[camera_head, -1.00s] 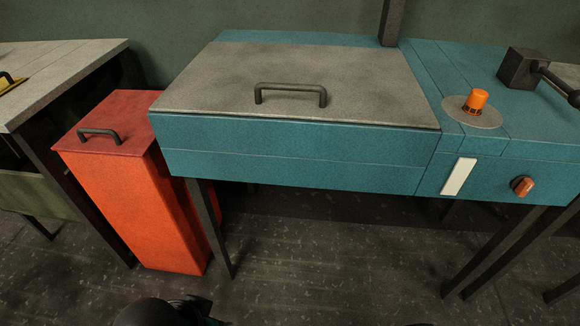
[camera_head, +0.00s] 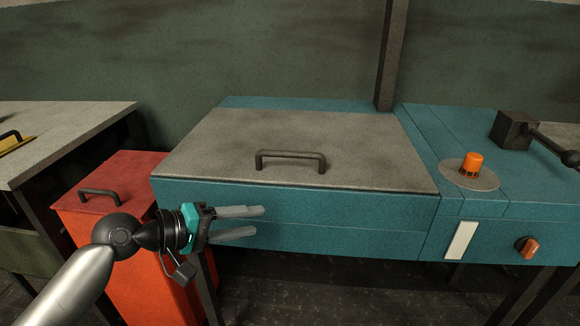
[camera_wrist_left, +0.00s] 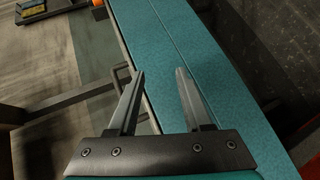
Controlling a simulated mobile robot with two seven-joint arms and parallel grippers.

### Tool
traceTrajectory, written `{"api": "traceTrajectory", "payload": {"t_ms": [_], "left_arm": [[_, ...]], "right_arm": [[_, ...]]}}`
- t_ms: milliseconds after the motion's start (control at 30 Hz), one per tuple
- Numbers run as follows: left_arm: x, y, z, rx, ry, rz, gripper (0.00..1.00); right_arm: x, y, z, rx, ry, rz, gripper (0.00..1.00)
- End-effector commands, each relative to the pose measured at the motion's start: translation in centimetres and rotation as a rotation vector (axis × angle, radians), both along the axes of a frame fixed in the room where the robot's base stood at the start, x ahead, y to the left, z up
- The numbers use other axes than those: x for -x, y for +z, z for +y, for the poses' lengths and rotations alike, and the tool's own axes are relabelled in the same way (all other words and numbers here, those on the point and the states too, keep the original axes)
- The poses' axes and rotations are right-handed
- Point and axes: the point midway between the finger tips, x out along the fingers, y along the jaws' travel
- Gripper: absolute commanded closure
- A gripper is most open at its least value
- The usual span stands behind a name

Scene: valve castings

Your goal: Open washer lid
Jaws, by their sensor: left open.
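The washer (camera_head: 330,222) is a teal cabinet on dark legs. Its grey lid (camera_head: 370,145) lies flat and closed, with a dark bar handle (camera_head: 290,155) near its front edge. My left gripper (camera_head: 258,221) is open and empty in front of the washer's front left face, below and left of the handle, fingers pointing right. My right gripper is not in view.
A red bin (camera_head: 130,220) with a handled lid stands left of the washer, behind my left arm. A grey-topped table (camera_head: 60,125) is at far left.

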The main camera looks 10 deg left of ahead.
Motion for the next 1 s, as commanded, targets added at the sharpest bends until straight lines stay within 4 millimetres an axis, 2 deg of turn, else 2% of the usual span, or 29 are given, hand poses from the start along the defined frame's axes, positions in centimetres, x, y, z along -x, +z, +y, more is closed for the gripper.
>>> {"api": "traceTrajectory", "payload": {"t_ms": [33, 100, 200, 300, 567, 1000], "left_arm": [[-1.4, 2.1, 1.1, 0.070, 0.036, 0.007, 0.50], [-2.7, 4.5, 2.3, 0.165, 0.074, 0.022, 0.50], [-3.9, 6.9, 3.5, 0.263, 0.111, 0.039, 0.50], [-4.5, 8.1, 4.1, 0.315, 0.130, 0.049, 0.50], [-6.0, 8.1, 2.8, 0.331, 0.131, 0.050, 0.50], [-11.3, 6.8, -2.8, 0.328, 0.130, 0.050, 0.50]], "right_arm": [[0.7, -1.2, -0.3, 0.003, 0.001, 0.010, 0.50], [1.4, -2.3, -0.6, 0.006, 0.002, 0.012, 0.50], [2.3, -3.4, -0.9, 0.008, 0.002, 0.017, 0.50], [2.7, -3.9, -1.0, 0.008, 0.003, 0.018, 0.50], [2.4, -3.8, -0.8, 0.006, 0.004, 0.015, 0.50], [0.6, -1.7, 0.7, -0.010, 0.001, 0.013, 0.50]]}}
